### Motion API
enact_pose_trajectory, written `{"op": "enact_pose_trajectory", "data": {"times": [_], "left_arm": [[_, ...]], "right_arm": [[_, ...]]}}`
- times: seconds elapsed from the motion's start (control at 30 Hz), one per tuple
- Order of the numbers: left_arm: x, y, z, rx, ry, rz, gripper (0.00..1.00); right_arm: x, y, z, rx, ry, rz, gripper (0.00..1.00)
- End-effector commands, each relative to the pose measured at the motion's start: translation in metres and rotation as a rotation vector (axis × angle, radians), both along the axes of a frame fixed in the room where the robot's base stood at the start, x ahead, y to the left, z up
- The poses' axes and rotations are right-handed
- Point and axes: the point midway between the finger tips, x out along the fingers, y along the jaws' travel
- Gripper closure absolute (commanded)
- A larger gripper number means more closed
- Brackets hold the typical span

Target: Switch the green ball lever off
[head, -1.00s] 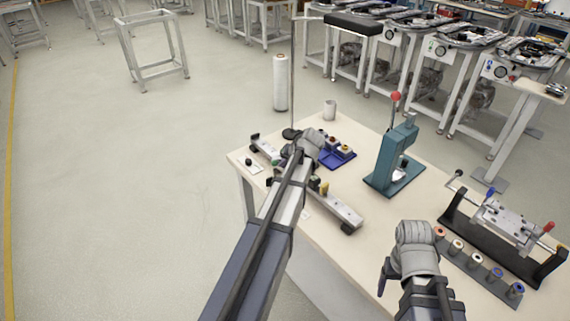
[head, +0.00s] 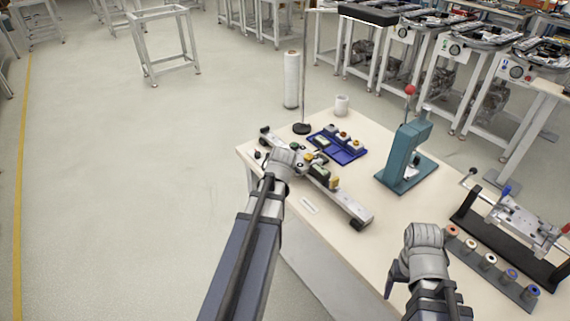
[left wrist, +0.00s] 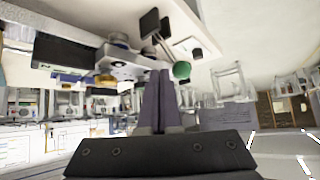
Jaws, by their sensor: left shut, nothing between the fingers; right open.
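The green ball (left wrist: 181,70) of the lever shows in the left wrist view, just right of my left gripper's fingertips; I cannot tell if they touch. My left gripper (left wrist: 160,73) is shut and empty. In the head view the left arm reaches to the far-left part of the long switch rail (head: 346,202), and its wrist hides the fingers. A small green spot (head: 295,146) beside that wrist looks like the ball. The lever's exact tilt is unclear. My right gripper (head: 393,279) is open over the table's near edge, away from the rail.
A blue tray (head: 349,157) with small parts lies behind the rail. A teal press (head: 402,158) with a red ball stands right of it. A black-framed fixture (head: 512,236) and a row of spools (head: 490,259) lie at the right. A thin pole rises behind the rail.

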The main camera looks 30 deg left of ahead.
Motion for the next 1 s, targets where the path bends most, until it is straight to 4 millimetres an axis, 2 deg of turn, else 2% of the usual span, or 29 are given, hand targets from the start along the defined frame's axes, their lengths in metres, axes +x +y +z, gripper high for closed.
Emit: {"op": "enact_pose_trajectory", "data": {"times": [0.63, 1.0], "left_arm": [[0.016, -0.006, -0.003, 0.001, 0.003, -0.001, 1.0], [0.016, -0.006, -0.003, 0.002, 0.004, -0.001, 1.0]], "right_arm": [[0.0, 0.0, -0.003, 0.0, 0.0, 0.0, 0.25], [0.0, 0.0, -0.002, 0.0, 0.0, 0.0, 0.25]]}}
